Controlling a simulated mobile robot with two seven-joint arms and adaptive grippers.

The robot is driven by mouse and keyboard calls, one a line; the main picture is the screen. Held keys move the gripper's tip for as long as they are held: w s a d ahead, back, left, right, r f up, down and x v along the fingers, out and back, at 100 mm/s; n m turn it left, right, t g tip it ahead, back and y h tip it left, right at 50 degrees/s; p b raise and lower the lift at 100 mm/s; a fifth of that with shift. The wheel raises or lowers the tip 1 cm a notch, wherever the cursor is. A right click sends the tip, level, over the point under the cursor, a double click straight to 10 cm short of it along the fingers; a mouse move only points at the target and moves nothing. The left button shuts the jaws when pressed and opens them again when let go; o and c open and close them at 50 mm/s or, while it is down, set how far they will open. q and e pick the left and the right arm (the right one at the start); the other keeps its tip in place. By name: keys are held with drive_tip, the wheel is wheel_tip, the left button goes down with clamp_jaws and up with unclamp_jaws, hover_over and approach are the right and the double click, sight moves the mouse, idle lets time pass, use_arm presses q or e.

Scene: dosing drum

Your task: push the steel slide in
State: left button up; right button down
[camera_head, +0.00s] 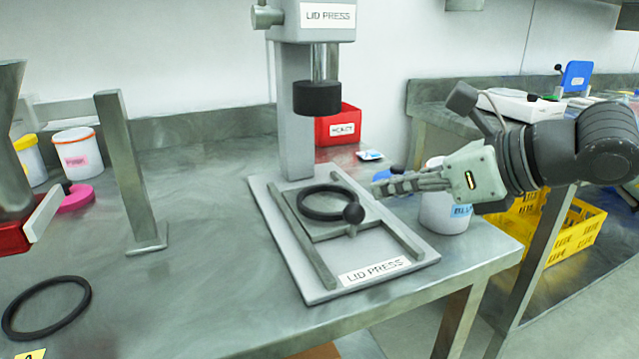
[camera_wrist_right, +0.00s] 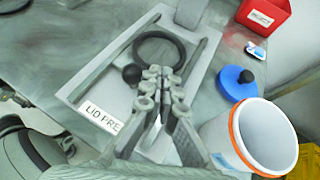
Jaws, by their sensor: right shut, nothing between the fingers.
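The steel slide (camera_head: 322,228) is a grey plate between two rails on the lid press base (camera_head: 268,207). A black ring (camera_head: 326,216) lies on it, and a dark round knob (camera_head: 353,213) stands at its front edge. In the wrist view the knob (camera_wrist_right: 132,74) is just left of my fingertips and the ring (camera_wrist_right: 160,36) is beyond them. My right gripper (camera_head: 377,188) is shut and empty, reaching in from the right beside the slide. I cannot tell whether it touches the slide. My left gripper is not in view.
The press head (camera_head: 317,97) hangs above the back of the base. A white tub (camera_head: 440,212) stands right of the base, below my right gripper. A blue lid (camera_wrist_right: 237,84) and red bin (camera_head: 336,126) lie farther back. A steel post (camera_head: 130,170) stands left.

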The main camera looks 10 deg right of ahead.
drive_tip(key=shift+w, duration=0.2)
drive_tip(key=shift+w+a+f, duration=0.15)
drive_tip(key=shift+w, duration=0.05)
drive_tip(key=p, duration=0.2)
approach(311, 192)
drive_tip(key=f, duration=0.1)
drive_tip(key=w+f, duration=0.1)
drive_tip(key=shift+a+f, duration=0.3)
drive_tip(key=shift+a, duration=0.1)
drive_tip(key=w+a, duration=0.1)
drive_tip(key=w+a+p, duration=0.1)
drive_tip(key=shift+w+f, duration=0.15)
drive_tip(key=shift+w, duration=0.25)
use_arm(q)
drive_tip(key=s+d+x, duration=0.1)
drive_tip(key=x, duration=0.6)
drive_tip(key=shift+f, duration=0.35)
use_arm(e)
drive_tip(key=shift+w+a, duration=0.15)
drive_tip(key=shift+w, duration=0.25)
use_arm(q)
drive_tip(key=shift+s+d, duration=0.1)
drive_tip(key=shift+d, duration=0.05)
use_arm(e)
drive_tip(key=shift+f, duration=0.1)
